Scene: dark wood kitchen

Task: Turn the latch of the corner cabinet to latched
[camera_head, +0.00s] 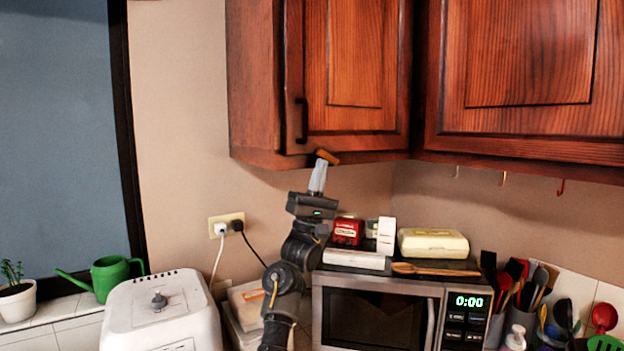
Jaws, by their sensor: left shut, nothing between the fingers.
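The corner cabinet (352,60) hangs on the wall at upper middle, its reddish wood door looking shut, with a dark vertical handle (301,120) at the door's left edge. The latch (328,157) is a small orange-brown wooden piece at the cabinet's lower edge, tilted down to the right. My left gripper (319,165) points up from below, shut and empty, its tips right by the latch. I cannot tell whether they touch it. The tips hide part of the latch's lower side. My right gripper is not in view.
A microwave (378,315) stands below, with boxes, a red tin (347,232) and a wooden spoon on top. A second wall cabinet (530,60) adjoins on the right, with hooks under it. Utensils crowd the lower right. A white appliance (160,315) stands lower left.

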